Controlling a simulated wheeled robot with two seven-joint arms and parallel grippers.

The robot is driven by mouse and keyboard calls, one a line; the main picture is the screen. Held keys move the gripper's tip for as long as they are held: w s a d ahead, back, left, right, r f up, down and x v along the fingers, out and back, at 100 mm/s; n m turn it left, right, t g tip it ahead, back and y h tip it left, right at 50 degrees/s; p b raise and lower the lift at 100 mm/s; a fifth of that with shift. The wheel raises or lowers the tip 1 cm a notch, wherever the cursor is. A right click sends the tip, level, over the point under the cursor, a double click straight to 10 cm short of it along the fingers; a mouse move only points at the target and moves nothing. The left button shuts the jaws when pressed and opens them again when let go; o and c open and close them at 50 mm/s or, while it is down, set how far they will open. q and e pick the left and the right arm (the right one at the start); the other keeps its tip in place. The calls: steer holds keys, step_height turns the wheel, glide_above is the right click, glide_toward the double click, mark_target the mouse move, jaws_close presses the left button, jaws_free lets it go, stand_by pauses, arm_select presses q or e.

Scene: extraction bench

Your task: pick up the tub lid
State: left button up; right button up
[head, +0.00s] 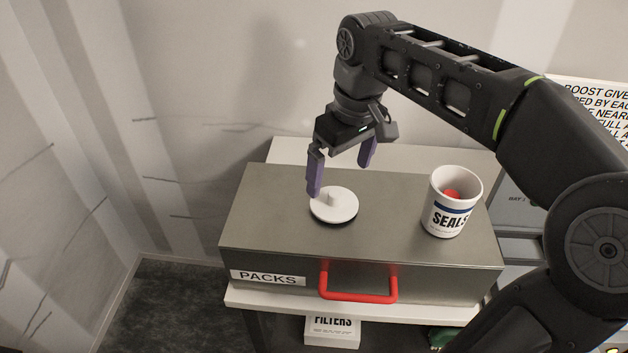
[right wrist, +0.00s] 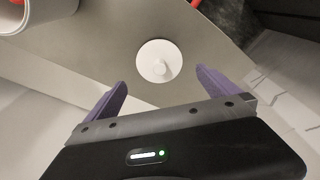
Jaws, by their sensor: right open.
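The tub lid (head: 334,206) is a white disc with a short raised knob, lying on top of the grey metal PACKS box. It also shows in the right wrist view (right wrist: 158,62), beyond the fingertips. My right gripper (head: 341,175) is open, with purple fingers, above and just behind the lid. In the right wrist view the two fingers (right wrist: 160,80) are spread wide with nothing between them. A white SEALS tub (head: 451,203) stands open on the box to the right of the lid, with something red inside. My left gripper is not in view.
The PACKS box (head: 262,238) has a red front handle (head: 357,297) and rests on a white surface. A FILTERS box (head: 332,331) sits below. A printed sign (head: 598,112) stands at the right. The box top left of the lid is clear.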

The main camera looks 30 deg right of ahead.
mark_target(335, 193)
steer(key=shift+s+r, duration=0.1)
steer(key=shift+s, duration=0.2)
steer(key=shift+w+f, duration=0.2)
steer(key=shift+f, duration=0.5)
steer(key=shift+w+f, duration=0.15)
steer(key=shift+f, duration=0.5)
steer(key=shift+w+f+p, duration=0.2)
steer(key=shift+f+p, duration=0.05)
steer(key=shift+f, duration=0.6)
steer(key=shift+w+f+p, duration=0.15)
steer(key=shift+f+p, duration=0.1)
steer(key=shift+f, duration=0.6)
steer(key=shift+w+f+p, duration=0.2)
steer(key=shift+f+p, duration=0.05)
steer(key=shift+f, duration=0.6)
steer(key=shift+c, duration=0.2)
steer(key=c, duration=1.1)
steer(key=shift+r, duration=0.15)
